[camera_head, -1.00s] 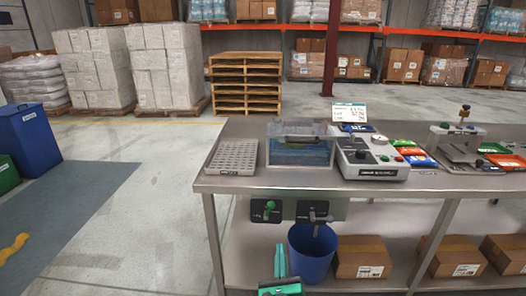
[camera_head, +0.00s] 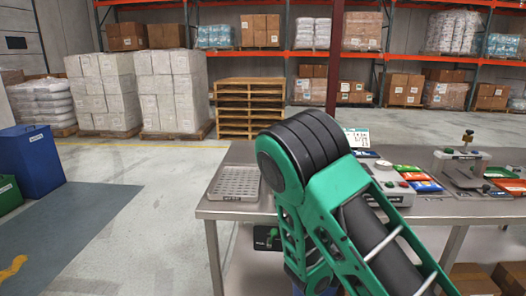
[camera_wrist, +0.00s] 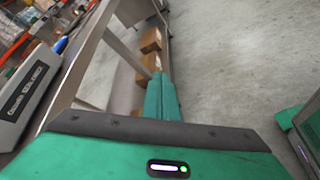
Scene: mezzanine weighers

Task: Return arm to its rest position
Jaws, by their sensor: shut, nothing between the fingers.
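My gripper (camera_wrist: 161,82) shows in the wrist view as two green fingers lying together, shut and empty. It points down over the floor beside the steel table (camera_wrist: 84,62). In the head view my green and black arm is folded up large in front of the table (camera_head: 235,208), and the gripper itself cannot be made out there. The arm hides the middle of the table and most of its lower shelf.
A perforated tray (camera_head: 236,182) sits at the table's left end. A grey weigher (camera_wrist: 25,95) is close on the left in the wrist view; coloured packets (camera_head: 424,186) lie farther right. A blue bin (camera_head: 33,160) stands at left. Open floor (camera_head: 150,240) lies between.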

